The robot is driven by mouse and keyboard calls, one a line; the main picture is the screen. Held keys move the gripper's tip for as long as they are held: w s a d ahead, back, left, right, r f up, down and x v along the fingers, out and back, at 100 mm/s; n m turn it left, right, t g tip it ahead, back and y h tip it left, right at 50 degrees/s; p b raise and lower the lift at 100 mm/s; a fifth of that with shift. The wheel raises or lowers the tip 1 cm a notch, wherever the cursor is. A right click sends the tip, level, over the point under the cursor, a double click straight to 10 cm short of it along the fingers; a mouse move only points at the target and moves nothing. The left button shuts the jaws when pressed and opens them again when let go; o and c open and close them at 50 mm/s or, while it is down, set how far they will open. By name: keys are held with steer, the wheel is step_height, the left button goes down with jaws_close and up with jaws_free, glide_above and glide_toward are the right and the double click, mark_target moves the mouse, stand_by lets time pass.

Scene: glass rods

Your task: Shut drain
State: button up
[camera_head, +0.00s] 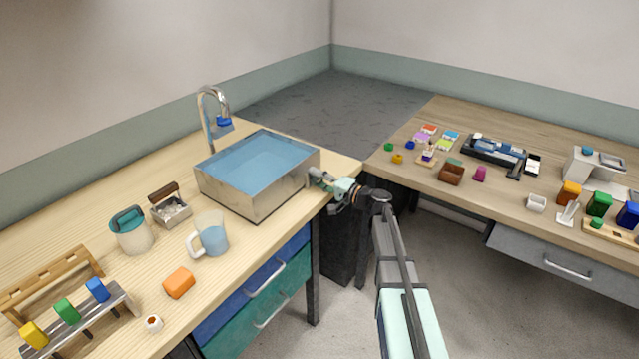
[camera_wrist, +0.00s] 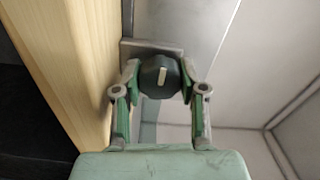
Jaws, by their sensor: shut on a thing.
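The sink basin (camera_head: 240,195) is a box with metal-look sides, filled with blue water, standing on the left wooden counter. A dark round knob (camera_wrist: 160,77) with a pale line on its face sits on a square plate (camera_wrist: 134,50) on the basin's side. In the wrist view my gripper (camera_wrist: 159,84) has one finger on each side of the knob and is shut on it. The pale line runs nearly upright in that view. In the head view my gripper (camera_head: 322,181) is at the basin's right end, and it hides the knob there.
A curved faucet (camera_head: 211,110) stands behind the basin. A measuring jug (camera_head: 210,238), a teal-topped pot (camera_head: 132,232) and an orange block (camera_head: 179,282) are on the counter in front. The right table (camera_head: 500,200) holds several small items. Floor lies open between the counters.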

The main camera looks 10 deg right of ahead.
steer(key=o, duration=0.9)
steer(key=v, duration=1.2)
